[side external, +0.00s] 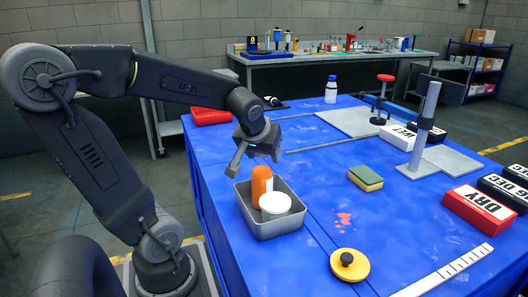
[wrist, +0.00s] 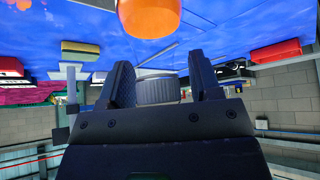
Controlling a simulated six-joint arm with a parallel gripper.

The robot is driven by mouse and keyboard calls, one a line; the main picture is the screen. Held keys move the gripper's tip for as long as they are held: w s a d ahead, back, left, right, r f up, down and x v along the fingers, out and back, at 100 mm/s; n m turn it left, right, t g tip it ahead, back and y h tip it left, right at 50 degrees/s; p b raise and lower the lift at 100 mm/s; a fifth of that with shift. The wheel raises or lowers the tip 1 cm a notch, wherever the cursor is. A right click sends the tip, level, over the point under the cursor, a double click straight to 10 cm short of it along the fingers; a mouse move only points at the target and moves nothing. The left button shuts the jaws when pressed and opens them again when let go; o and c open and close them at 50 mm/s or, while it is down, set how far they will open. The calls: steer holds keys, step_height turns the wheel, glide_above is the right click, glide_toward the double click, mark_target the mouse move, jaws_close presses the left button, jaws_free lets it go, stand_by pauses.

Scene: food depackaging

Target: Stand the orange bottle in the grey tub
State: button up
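The orange bottle (side external: 261,185) stands upright inside the grey tub (side external: 272,229), beside a white round container (side external: 275,204). The container hides part of its lower body. That view has the orange bottle (wrist: 148,16) at the top edge, partly cut off and clear of the fingers. The tub cannot be made out there.
A yellow-green sponge (side external: 366,179) and a yellow disc with a black knob (side external: 349,264) lie right of the tub on the blue table (side external: 310,180). A red DRY box (side external: 484,207) and a metal stand (side external: 424,130) are farther right. A white bottle (side external: 331,90) stands at the back.

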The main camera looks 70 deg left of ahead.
steer(key=shift+r, duration=0.25)
steer(key=v, duration=1.1)
steer(key=s+d+f+m+h, duration=0.1)
steer(key=d+f+m, duration=0.1)
steer(key=d+m, duration=0.1)
steer(key=s+d+f+m+h, duration=0.1)
steer(key=d+f+m+h, duration=0.1)
steer(key=d, duration=0.3)
steer(key=s+d+f+m+t+h, duration=0.1)
steer(key=d+f+m, duration=0.3)
steer(key=shift+d+h, duration=0.25)
steer(key=shift+h, duration=0.15)
